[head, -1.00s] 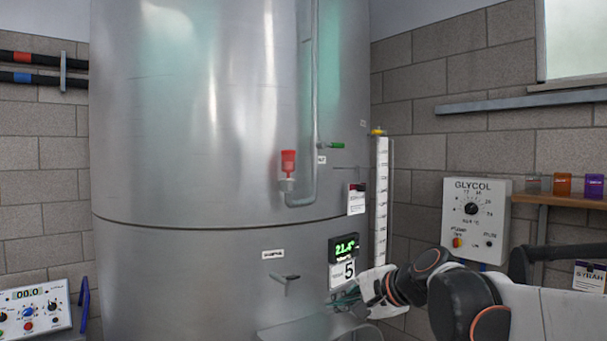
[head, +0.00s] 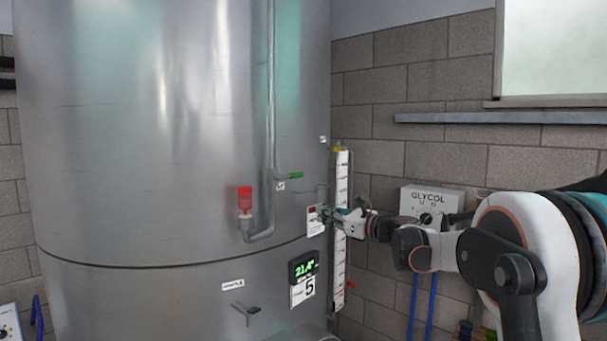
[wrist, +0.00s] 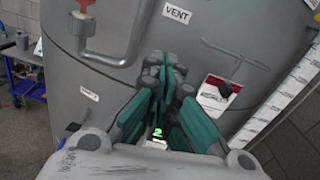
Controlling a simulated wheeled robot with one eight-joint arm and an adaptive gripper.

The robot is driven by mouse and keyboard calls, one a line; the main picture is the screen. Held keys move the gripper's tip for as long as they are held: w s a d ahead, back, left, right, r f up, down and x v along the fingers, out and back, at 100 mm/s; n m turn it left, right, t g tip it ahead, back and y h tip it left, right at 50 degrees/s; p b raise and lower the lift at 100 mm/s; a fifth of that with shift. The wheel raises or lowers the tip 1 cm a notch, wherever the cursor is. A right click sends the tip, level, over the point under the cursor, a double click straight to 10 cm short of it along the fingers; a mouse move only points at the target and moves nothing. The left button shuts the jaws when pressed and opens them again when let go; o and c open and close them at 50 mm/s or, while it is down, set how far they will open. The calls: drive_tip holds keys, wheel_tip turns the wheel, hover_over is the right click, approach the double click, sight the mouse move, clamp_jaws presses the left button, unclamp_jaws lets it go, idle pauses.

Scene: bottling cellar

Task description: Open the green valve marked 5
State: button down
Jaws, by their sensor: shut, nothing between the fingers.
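A large steel tank (head: 110,130) fills the left and middle of the head view. My gripper (head: 328,214) is shut and empty, below and right of the green handle, close to the tank's right side.
A grey lever (head: 245,311) is low on the tank. A white level gauge (head: 341,245) stands at its right. A GLYCOL box (head: 430,202) is on the wall behind my arm.

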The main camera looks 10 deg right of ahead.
sight(289, 176)
drive_tip(key=shift+w+d+r+m+t+p, duration=0.3)
drive_tip(key=shift+w+d+r+m+p, duration=0.1)
drive_tip(key=shift+w+d+r+m, duration=0.4)
drive_tip(key=shift+d, duration=0.1)
drive_tip(key=w+a+r+p, duration=0.4)
drive_tip(key=w+a, duration=0.2)
drive_tip(key=w, duration=0.2)
drive_tip(key=shift+w+a+r+p, duration=0.2)
drive_tip(key=shift+w+r+p, duration=0.05)
drive_tip(key=shift+w+p, duration=0.15)
drive_tip(key=shift+w+d+r+n, duration=0.1)
drive_tip(key=shift+n, duration=0.2)
